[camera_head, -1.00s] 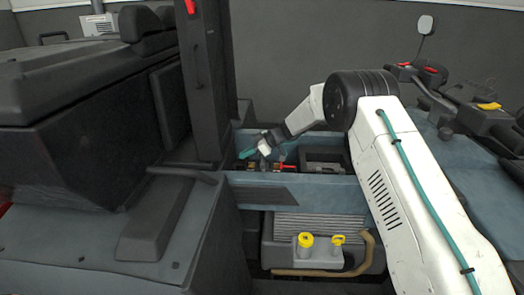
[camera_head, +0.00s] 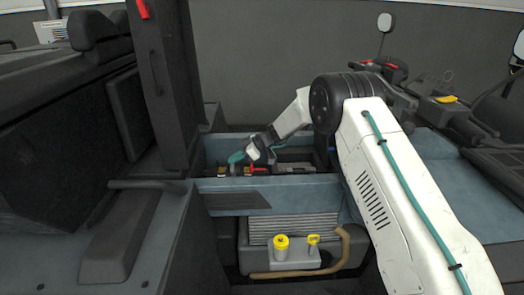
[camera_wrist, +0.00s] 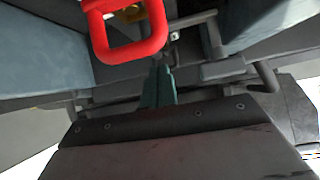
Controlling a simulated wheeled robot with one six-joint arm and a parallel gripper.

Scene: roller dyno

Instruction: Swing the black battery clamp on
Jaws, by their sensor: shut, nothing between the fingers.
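My gripper (camera_head: 236,157) is inside the open compartment at the middle of the head view, low over the small parts there. Its teal fingers (camera_wrist: 158,88) are together and hold nothing in the wrist view. A red loop-shaped handle (camera_wrist: 130,48) shows large at the top of the wrist view, just beyond the fingertips. Small red and dark parts (camera_head: 222,171) lie below the gripper in the compartment. I cannot tell the black battery clamp apart from the other dark parts, and my wrist hides part of this area.
The blue-grey compartment wall (camera_head: 300,188) runs in front of the gripper. A dark upright panel (camera_head: 165,80) stands close on the left. A grey finned unit with yellow caps (camera_head: 282,243) sits nearer, below the wall. Handlebars (camera_head: 440,100) are at the right.

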